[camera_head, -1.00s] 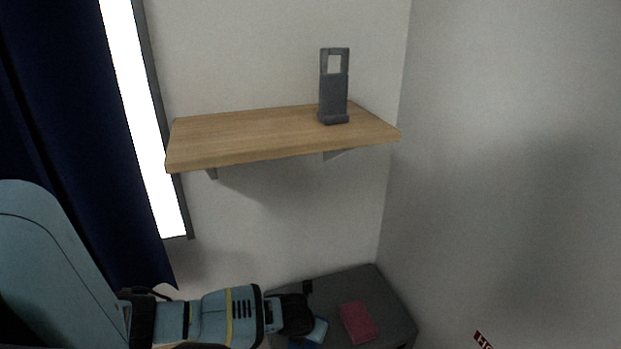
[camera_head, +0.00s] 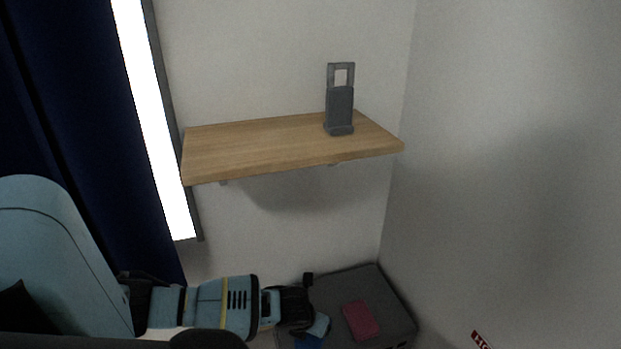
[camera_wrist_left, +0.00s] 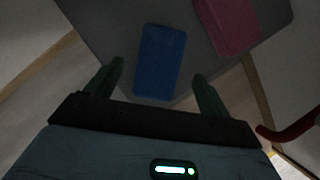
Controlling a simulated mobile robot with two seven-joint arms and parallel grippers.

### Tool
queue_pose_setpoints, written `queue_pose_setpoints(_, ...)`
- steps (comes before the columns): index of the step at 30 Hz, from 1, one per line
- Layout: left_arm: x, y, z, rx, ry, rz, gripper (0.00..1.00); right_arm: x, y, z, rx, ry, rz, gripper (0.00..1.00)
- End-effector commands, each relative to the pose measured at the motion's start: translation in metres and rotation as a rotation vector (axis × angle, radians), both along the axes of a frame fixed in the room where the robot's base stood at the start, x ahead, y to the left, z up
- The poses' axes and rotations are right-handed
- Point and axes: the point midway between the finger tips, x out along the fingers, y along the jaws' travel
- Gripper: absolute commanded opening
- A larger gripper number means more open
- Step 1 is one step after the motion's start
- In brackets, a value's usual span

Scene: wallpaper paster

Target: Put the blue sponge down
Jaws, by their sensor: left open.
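The blue sponge (camera_wrist_left: 160,62) lies flat on a grey box-like surface (camera_wrist_left: 112,22) in the left wrist view. In the head view only a small blue part of it (camera_head: 308,342) shows at the bottom edge, partly hidden by my gripper. My left gripper (camera_wrist_left: 158,72) is open, with one finger on each side of the sponge's near part and gaps between. In the head view my left gripper (camera_head: 318,326) is low, over the left side of the grey box (camera_head: 350,285). I cannot tell its exact height above the sponge. My right gripper is not in view.
A dark red block (camera_head: 360,320) lies on the grey box, right of the sponge; it also shows in the wrist view (camera_wrist_left: 230,22). A wooden shelf (camera_head: 270,145) on the wall above carries a grey upright tool (camera_head: 339,105). A dark curtain (camera_head: 70,110) hangs at left.

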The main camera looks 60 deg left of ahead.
Motion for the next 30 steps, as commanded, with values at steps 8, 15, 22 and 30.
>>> queue_pose_setpoints(8,-0.017,-0.009,0.044,0.001,-0.001,-0.001,0.81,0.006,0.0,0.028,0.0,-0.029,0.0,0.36)
queue_pose_setpoints(15,-0.022,-0.012,0.051,-0.001,0.002,-0.001,0.81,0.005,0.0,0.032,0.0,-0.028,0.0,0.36)
queue_pose_setpoints(22,-0.022,-0.012,0.051,0.0,0.002,0.0,0.81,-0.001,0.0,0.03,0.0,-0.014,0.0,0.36)
queue_pose_setpoints(30,-0.021,-0.012,0.051,0.0,0.001,0.0,0.81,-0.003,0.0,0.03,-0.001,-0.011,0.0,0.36)
